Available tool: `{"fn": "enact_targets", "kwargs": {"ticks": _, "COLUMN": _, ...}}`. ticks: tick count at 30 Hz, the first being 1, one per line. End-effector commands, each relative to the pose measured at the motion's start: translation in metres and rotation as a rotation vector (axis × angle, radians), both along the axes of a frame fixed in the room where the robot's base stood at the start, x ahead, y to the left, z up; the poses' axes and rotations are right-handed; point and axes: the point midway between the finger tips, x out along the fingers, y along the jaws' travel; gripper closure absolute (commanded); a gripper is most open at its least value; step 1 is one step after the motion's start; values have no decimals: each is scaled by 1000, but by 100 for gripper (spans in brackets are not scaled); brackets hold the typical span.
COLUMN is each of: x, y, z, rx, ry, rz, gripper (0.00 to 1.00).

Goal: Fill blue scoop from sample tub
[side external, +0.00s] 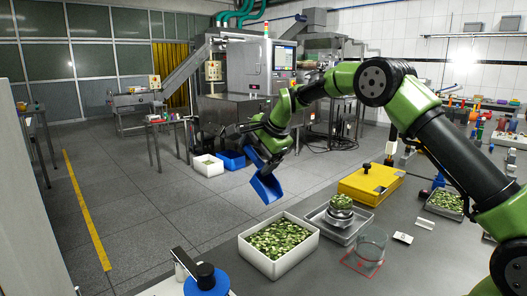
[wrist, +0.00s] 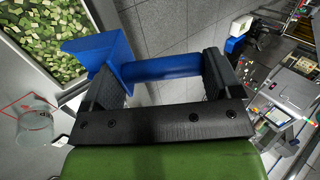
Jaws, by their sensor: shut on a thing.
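The blue scoop (side external: 266,187) hangs from my gripper (side external: 254,140) in the side view, above and beyond the sample tub. In the wrist view, my gripper (wrist: 160,75) is shut on the scoop's blue handle (wrist: 165,66), and the scoop's bowl (wrist: 95,52) points to the left. The white sample tub (side external: 281,270) holds green, leafy-looking pieces and stands at the table's edge. The tub (wrist: 75,90) also shows at the upper left of the wrist view. The scoop is apart from the tub in the side view. I cannot see inside its bowl.
A glass beaker (side external: 372,244) stands on a red-marked square right of the tub. A yellow box (side external: 370,184) and a second filled tray (side external: 444,203) lie farther back. A blue round-lidded object (side external: 207,283) is in front.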

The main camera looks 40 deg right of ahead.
Motion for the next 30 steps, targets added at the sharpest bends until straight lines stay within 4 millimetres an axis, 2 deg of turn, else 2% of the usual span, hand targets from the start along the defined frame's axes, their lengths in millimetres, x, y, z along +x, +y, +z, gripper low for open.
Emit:
{"fn": "enact_targets", "kwargs": {"ticks": 4, "x": 8, "y": -6, "z": -7, "rx": 0, "ry": 4, "rz": -33, "gripper": 49}}
{"fn": "enact_targets", "kwargs": {"ticks": 11, "x": 9, "y": -7, "z": -19, "rx": 2, "ry": 6, "rz": -39, "gripper": 49}}
{"fn": "enact_targets", "kwargs": {"ticks": 30, "x": 9, "y": -7, "z": -81, "rx": -1, "ry": 5, "rz": -37, "gripper": 49}}
